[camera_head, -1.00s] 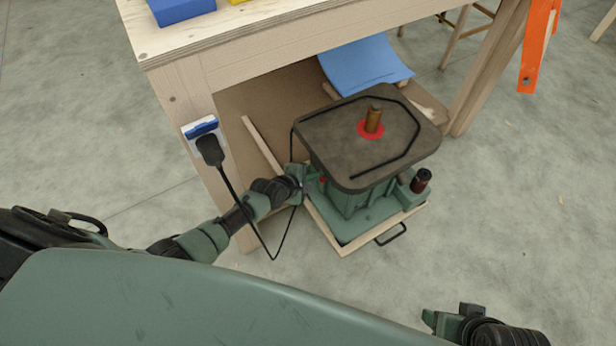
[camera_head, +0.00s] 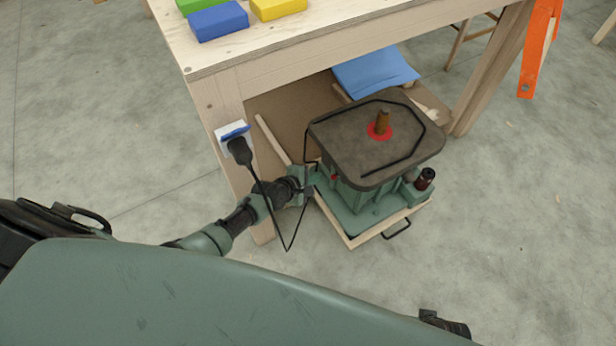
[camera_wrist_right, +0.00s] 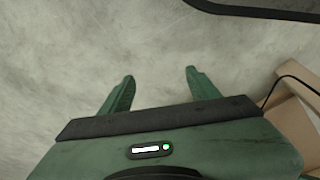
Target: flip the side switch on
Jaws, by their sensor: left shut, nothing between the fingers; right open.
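A green machine (camera_head: 350,200) with a dark top plate (camera_head: 350,145) stands under the bench. A brown spindle (camera_head: 382,121) rises from a red ring on the plate. A small red part (camera_head: 335,178), which looks like the side switch, shows on the machine's left side, partly shaded; its position cannot be read. My left gripper (camera_head: 312,180) is shut and empty beside the machine's left side, close to the red part; contact cannot be told. My right gripper (camera_wrist_right: 158,86) is open and empty over bare floor in the right wrist view.
A black cord runs from a plug (camera_head: 239,150) on the bench leg and hangs by my left arm. The machine sits on a wooden tray (camera_head: 350,240) with a black handle (camera_head: 397,230). Colored blocks (camera_head: 220,20) lie on the bench (camera_head: 300,50).

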